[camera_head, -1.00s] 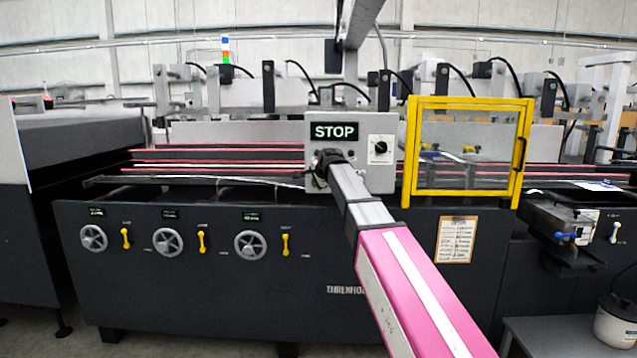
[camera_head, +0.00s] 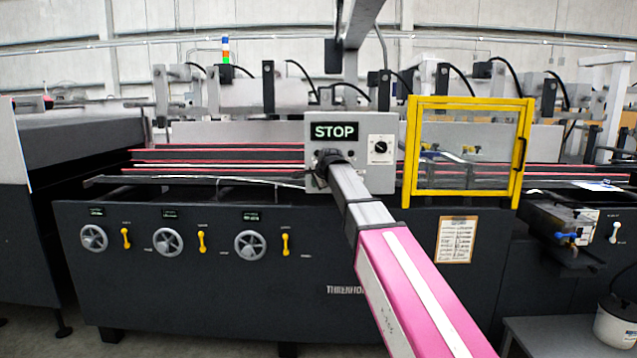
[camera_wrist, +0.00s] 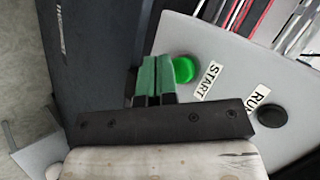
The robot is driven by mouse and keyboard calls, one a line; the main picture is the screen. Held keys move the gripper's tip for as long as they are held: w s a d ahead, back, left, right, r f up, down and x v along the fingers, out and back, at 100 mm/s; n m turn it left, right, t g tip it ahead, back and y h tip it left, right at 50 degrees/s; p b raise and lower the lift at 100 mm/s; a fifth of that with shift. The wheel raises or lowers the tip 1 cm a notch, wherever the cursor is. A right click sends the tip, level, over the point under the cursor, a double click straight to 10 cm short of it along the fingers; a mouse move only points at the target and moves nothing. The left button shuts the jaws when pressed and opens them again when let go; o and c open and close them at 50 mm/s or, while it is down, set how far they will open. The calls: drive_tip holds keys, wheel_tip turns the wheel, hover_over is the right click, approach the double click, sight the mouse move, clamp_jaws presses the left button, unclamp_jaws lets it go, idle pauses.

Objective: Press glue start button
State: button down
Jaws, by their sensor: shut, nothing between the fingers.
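The grey control box (camera_head: 378,178) shows a lit STOP display (camera_head: 334,131) and a dial (camera_head: 380,147) in the head view. My gripper (camera_head: 326,158) is at the lower left of the box front and hides the buttons there. In the wrist view, my gripper (camera_wrist: 155,62) is shut and empty, its two green-faced fingers together. A round green button (camera_wrist: 183,69), beside the START label (camera_wrist: 208,81), is just right of the fingertips. The fingers overlap its left edge in the picture; I cannot tell whether they touch it. A dark round button (camera_wrist: 272,117) is near the RUN label (camera_wrist: 258,98).
A yellow-framed guard door (camera_head: 462,101) stands right of the box. The dark machine body (camera_head: 150,290) below carries handwheels (camera_head: 250,244) and yellow levers (camera_head: 285,245). Red-edged belts (camera_head: 220,162) run behind the box. A signal tower (camera_head: 225,50) stands behind.

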drive_tip(key=shift+w, duration=0.4)
